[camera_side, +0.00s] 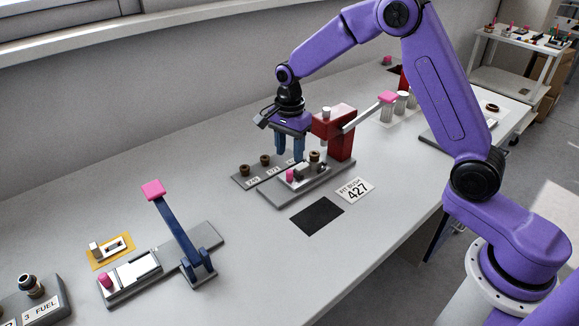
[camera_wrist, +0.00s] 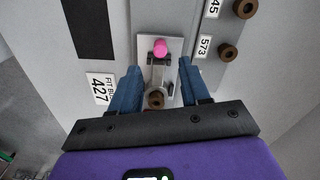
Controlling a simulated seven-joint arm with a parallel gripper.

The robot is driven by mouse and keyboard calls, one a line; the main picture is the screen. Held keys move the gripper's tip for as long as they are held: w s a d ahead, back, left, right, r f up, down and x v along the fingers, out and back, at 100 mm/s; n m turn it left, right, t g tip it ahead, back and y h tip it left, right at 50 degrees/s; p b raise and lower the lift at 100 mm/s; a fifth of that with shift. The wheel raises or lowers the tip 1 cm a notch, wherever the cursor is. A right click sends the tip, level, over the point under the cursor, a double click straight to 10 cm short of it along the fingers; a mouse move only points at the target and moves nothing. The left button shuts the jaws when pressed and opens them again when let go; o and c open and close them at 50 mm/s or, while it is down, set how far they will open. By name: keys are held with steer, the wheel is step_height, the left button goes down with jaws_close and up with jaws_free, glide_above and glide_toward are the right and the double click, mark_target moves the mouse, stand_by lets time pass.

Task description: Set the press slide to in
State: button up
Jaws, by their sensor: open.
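The red press (camera_side: 336,132) stands on a grey base plate mid-bench, its lever ending in a pink grip (camera_side: 387,97). The press slide (camera_wrist: 157,74) has a pink knob (camera_side: 290,174) at its end away from the red column; the knob also shows in the wrist view (camera_wrist: 160,47). A brown bush (camera_side: 314,156) sits toward the column end; it shows between my fingers in the wrist view (camera_wrist: 156,99). My gripper (camera_side: 290,153) is open, pointing down above the slide. Its blue fingers straddle the slide in the wrist view, and nothing is held.
A rack of brown bushes (camera_side: 253,171) lies behind the press. A FIT BUSH 427 card (camera_side: 355,190) and black mat (camera_side: 317,215) lie in front. A blue-levered fixture (camera_side: 180,230) stands at left. The bench between is clear.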

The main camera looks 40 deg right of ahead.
mark_target(290, 171)
step_height(290, 171, down, 6)
stand_by(0.4)
jaws_close()
